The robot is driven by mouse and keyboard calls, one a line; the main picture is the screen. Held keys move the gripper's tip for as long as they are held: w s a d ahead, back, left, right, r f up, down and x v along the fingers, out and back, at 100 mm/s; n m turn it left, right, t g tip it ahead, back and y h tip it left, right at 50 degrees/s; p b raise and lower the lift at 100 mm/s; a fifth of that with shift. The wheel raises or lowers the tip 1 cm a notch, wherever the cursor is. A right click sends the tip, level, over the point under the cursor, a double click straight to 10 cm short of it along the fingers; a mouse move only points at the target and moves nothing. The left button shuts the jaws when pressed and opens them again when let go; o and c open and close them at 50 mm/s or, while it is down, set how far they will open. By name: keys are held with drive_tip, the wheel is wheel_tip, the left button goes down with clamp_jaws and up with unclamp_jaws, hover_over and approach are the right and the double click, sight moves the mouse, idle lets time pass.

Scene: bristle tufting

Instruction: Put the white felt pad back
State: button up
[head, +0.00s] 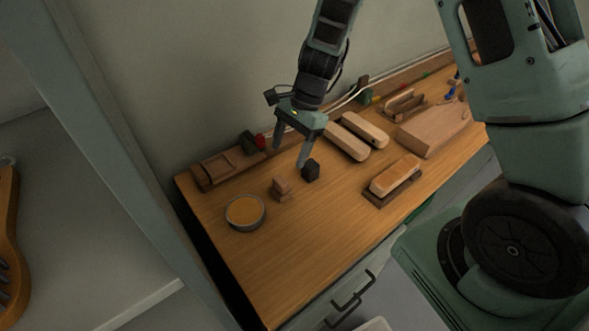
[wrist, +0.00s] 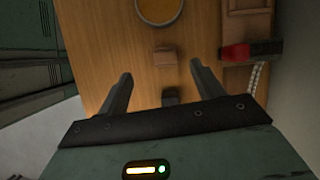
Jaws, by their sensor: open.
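My gripper (head: 290,157) is open and empty, pointing down above the left part of the wooden bench. Its two fingers also show in the wrist view (wrist: 161,70), spread apart with nothing between the tips. No white felt pad can be made out for certain in either view. A small dark block (head: 311,171) stands on the bench close to the right finger; in the wrist view (wrist: 172,96) it is partly hidden by the gripper body. A small wooden block on a base (head: 282,188) is just in front of the gripper, also in the wrist view (wrist: 165,57).
A round tin with orange contents (head: 245,212) is at the front left. A wooden tray (head: 228,165) and a red-and-black item (head: 261,142) lie along the back. Pale blocks (head: 346,141), a brush-like block (head: 396,176) and a board (head: 435,128) stand right.

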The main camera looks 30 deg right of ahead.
drive_tip(key=s+a+r+n+h, duration=0.1)
drive_tip(key=s+a+r+n, duration=0.7)
drive_tip(key=s+n, duration=0.15)
drive_tip(key=s+a+r+n+t+h, duration=0.1)
drive_tip(key=s+r+n, duration=0.4)
drive_tip(key=s+n, duration=0.8)
drive_tip(key=shift+s+r+h, duration=0.3)
drive_tip(key=shift+s+h, duration=0.4)
drive_tip(key=shift+h, duration=0.2)
